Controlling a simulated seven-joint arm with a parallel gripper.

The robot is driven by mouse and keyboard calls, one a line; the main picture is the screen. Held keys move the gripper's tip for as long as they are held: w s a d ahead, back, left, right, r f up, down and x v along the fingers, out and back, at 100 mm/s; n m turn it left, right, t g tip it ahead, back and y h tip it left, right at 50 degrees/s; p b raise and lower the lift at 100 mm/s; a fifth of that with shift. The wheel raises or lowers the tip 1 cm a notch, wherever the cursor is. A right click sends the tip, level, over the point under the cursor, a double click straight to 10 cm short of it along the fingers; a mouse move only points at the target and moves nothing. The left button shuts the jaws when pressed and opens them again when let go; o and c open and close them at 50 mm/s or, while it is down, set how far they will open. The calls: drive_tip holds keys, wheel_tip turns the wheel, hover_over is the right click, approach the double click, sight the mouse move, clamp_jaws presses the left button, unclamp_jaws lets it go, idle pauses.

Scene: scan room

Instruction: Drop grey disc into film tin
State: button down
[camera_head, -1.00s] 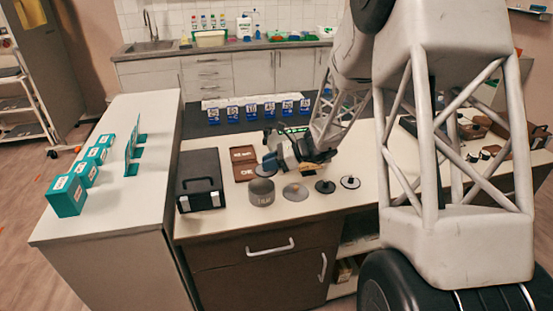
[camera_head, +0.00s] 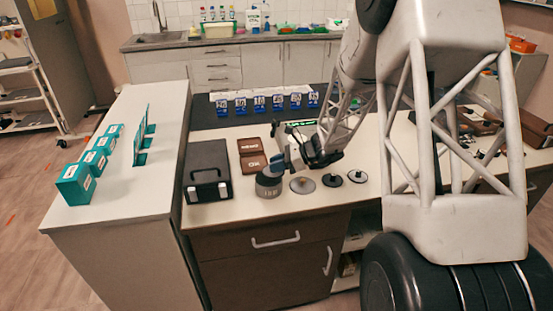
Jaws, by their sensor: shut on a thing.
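The film tin (camera_head: 268,191) is a grey, round, labelled tin on the front part of the pale worktop. My gripper (camera_head: 282,166) is just above it and to its right, shut on a dark grey disc (camera_head: 267,179). The disc is at the tin's mouth and hides most of the opening. I cannot tell whether it touches the rim. The fingers are small and partly hidden by the gripper body.
A flat grey round piece (camera_head: 303,185) and two dark round pieces (camera_head: 332,180) (camera_head: 357,176) lie right of the tin. Blue-and-white boxes (camera_head: 259,103) line the back.

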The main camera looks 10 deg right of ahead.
drive_tip(key=shift+f, duration=1.1)
drive_tip(key=c, duration=0.9)
unclamp_jaws()
drive_tip(key=shift+v, duration=3.85)
